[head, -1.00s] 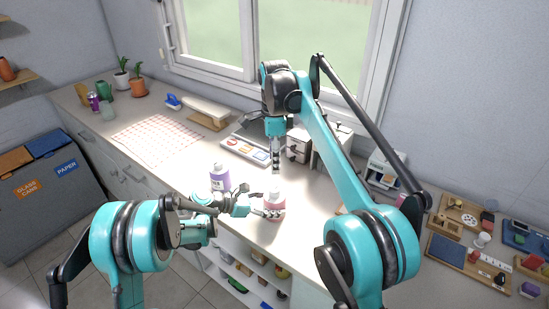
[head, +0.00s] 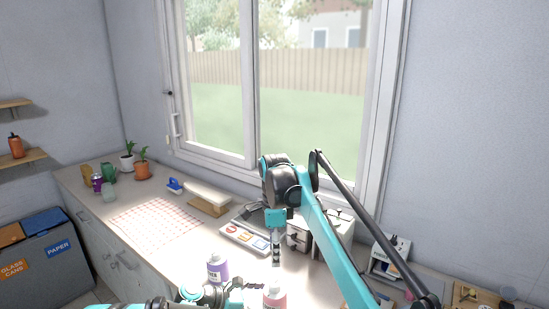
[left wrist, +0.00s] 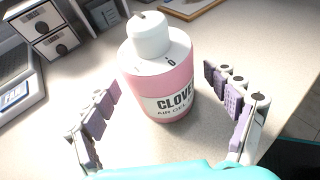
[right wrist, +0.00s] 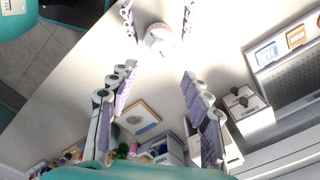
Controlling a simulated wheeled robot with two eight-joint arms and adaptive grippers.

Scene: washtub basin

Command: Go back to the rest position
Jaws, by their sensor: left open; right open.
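A pink bottle (head: 274,299) with a white cap stands on the counter at the bottom of the head view. In the left wrist view the bottle (left wrist: 165,85) carries a label reading "CLOVE". My left gripper (left wrist: 160,88) is open, with its fingers on either side of the bottle and gaps between. My right gripper (head: 276,258) is open and empty, pointing down above the counter behind the bottle. The bottle's top (right wrist: 158,40) also shows beyond its fingers (right wrist: 158,95) in the right wrist view.
A purple bottle (head: 217,268) stands left of the pink one. A patterned mat (head: 155,222) lies to the left, with potted plants (head: 142,168) beyond.

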